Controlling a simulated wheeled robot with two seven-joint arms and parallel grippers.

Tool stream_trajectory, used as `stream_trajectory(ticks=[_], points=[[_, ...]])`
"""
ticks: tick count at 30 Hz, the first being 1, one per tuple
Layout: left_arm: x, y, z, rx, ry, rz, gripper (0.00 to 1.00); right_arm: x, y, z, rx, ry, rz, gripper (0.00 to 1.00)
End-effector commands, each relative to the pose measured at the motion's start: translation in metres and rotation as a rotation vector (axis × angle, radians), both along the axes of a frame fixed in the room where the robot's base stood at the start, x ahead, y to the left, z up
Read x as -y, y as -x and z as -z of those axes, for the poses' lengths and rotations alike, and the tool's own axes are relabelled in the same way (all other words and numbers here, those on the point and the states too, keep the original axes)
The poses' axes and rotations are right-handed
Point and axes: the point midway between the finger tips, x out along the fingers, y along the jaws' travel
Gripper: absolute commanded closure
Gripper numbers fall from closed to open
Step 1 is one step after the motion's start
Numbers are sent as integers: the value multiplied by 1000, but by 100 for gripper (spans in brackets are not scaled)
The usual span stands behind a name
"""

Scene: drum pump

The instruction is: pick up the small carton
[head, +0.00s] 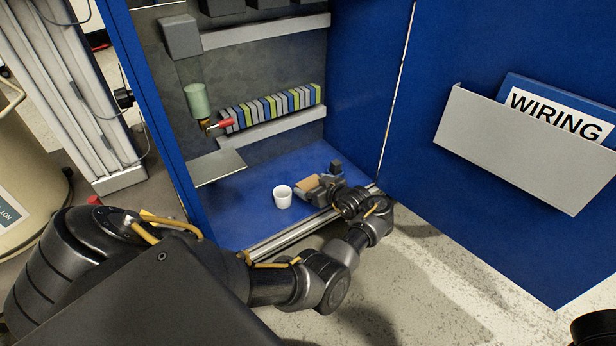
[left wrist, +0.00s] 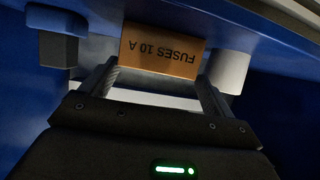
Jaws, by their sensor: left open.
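The small carton (head: 308,183) is orange-brown and sits on the blue floor of the cabinet. In the left wrist view the carton (left wrist: 160,50) shows the label "FUSES 10 A" upside down. My left gripper (head: 314,191) is open at the carton and partly hides it in the head view. In the left wrist view the fingers of my left gripper (left wrist: 157,75) are spread about as wide as the carton, with their tips near its two sides. I cannot tell whether they touch it. My right gripper is not in view.
A white cup (head: 282,197) stands close left of the carton. A dark block (head: 336,168) stands to its right. A grey plate (head: 218,167) juts out at the left. The open blue door with a "WIRING" pocket (head: 520,150) is on the right.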

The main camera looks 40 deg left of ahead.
Motion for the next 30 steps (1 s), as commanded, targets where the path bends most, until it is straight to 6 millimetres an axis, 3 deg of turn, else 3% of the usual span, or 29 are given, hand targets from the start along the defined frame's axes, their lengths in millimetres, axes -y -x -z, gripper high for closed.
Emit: stream_trajectory(ticks=[5, 13, 21, 30], points=[[-5, -3, 7, 1, -2, 4, 12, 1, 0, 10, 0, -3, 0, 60], [-33, -10, 24, 1, -2, 13, 12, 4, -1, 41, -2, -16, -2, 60], [-32, -15, 21, 1, 0, 23, 12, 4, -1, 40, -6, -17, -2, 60], [-32, -15, 21, 2, 0, 22, 48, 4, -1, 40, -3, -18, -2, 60]])
